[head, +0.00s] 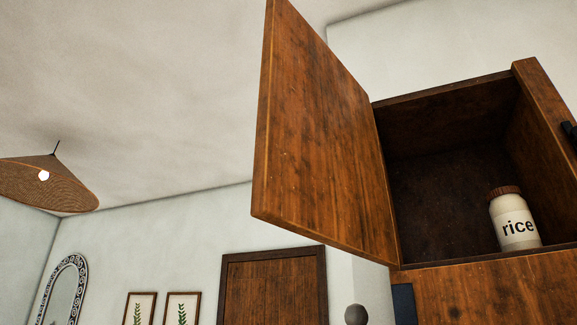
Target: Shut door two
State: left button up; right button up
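A wooden cabinet door (315,140) stands wide open, hinged at the left side of an open compartment (440,170). It swings out to the left and towards me. No number shows on it, so I cannot tell if it is door two. Neither of my grippers can be made out in the head view.
A white jar labelled rice (516,222) with a brown lid stands inside the compartment at the right. A dark handle (569,132) shows at the right edge. A woven lamp (50,183) hangs far left. The space left of the door is free.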

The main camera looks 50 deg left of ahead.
aim_at(319, 172)
jog(key=j, duration=0.75)
jog(key=k+j, duration=0.1)
jog(key=j, duration=0.65)
